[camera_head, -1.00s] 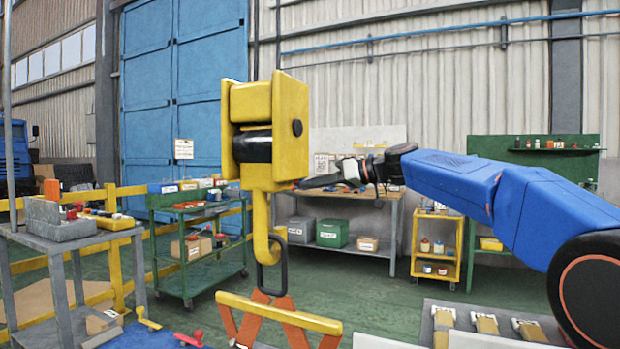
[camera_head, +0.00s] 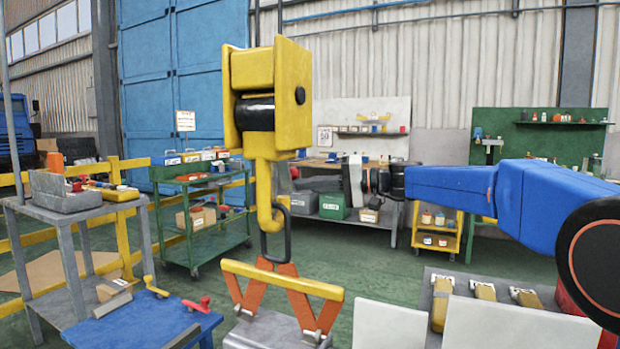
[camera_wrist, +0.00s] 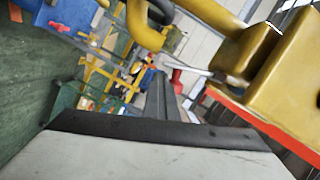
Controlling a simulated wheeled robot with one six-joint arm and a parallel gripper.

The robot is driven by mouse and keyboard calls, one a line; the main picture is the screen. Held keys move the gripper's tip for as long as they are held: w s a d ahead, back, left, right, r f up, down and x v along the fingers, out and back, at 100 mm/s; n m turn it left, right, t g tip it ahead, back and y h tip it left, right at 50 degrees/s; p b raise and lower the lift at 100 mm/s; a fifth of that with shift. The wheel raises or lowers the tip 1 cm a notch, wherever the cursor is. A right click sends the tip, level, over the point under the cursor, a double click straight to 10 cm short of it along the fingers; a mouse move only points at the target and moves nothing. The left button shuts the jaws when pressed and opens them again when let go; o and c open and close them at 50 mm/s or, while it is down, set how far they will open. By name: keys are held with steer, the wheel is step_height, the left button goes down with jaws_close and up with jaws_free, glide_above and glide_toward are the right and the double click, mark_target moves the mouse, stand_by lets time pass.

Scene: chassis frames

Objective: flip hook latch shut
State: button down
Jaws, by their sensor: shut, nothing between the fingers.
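The yellow crane hook (camera_head: 266,195) hangs under its yellow block (camera_head: 295,75), with a dark ring (camera_head: 288,245) through its bowl. In the wrist view the hook's curved bowl (camera_wrist: 142,25) is at the top left, and the yellow shank end is at the right. A thin pale metal bar, seemingly the latch (camera_wrist: 200,70), runs from the shank towards the hook tip; I cannot tell if it touches the tip. My gripper (camera_wrist: 160,82) is shut and empty, its dark fingers just below the bar. Contact is unclear. In the head view it is right of the hook.
A yellow beam with orange legs (camera_head: 283,282) hangs below the ring. A blue table (camera_head: 150,315) with small clamps stands at lower left, and a grey table (camera_head: 50,215) with trays beyond it. White panels (camera_head: 388,322) are at lower right. Green floor lies behind the hook.

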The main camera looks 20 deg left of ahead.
steer(key=shift+s+a+f+m+y, duration=0.1)
steer(key=shift+s+f+m+y, duration=0.15)
steer(key=shift+s+m, duration=0.5)
steer(key=shift+s+f+m+y, duration=0.15)
steer(key=shift+s+f+m, duration=0.3)
steer(key=shift+m, duration=0.4)
steer(key=shift+r, duration=0.1)
